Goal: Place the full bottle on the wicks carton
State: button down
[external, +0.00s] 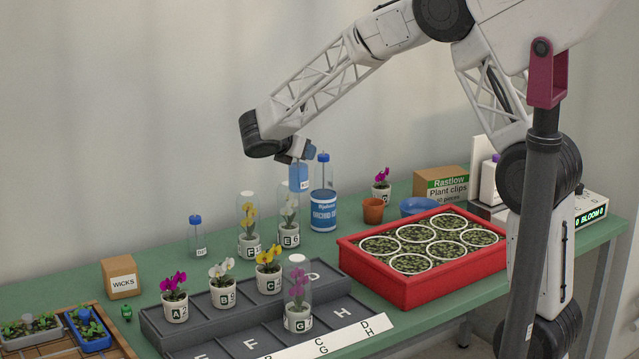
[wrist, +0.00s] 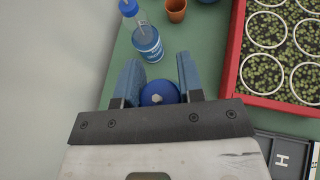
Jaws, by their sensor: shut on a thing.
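My gripper (external: 297,158) is shut on a bottle filled with blue liquid (external: 299,179). In the wrist view, the bottle's round blue top (wrist: 159,92) sits between the two blue fingers. The bottle hangs upright, apparently clear of the table, behind the domed pots. The wicks carton (external: 121,278), a small brown box with a white label, stands far to the left on the green table. Its top looks bare. A clear bottle with a blue cap (external: 197,238) stands between the carton and the domed pots and looks nearly empty.
A larger blue-labelled bottle (external: 323,208) stands just right of the held one. Domed orchids F (external: 249,222) and E (external: 289,222) stand below it. A grey lettered tray (external: 235,331) holds more orchids. A red tray (external: 400,280) is at right. A small green object (external: 126,312) sits beside the carton.

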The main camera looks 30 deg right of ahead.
jog(key=s+a+n+t+y, duration=0.2)
jog(key=s+a+n+t, duration=0.1)
jog(key=a, duration=1.7)
jog(key=s+a+n+t+y, duration=0.2)
jog(key=s+a+n, duration=0.1)
jog(key=a, duration=1.7)
jog(key=shift+t, duration=0.3)
jog(key=f, duration=0.3)
jog(key=a+f, duration=0.1)
jog(key=f, duration=0.1)
jog(key=shift+w, duration=0.1)
jog(key=w+a+f, duration=0.1)
jog(key=w+a, duration=0.7)
jog(key=w, duration=0.5)
jog(key=shift+w+a+f, duration=0.15)
jog(key=shift+a+f, duration=0.05)
jog(key=shift+f, duration=0.05)
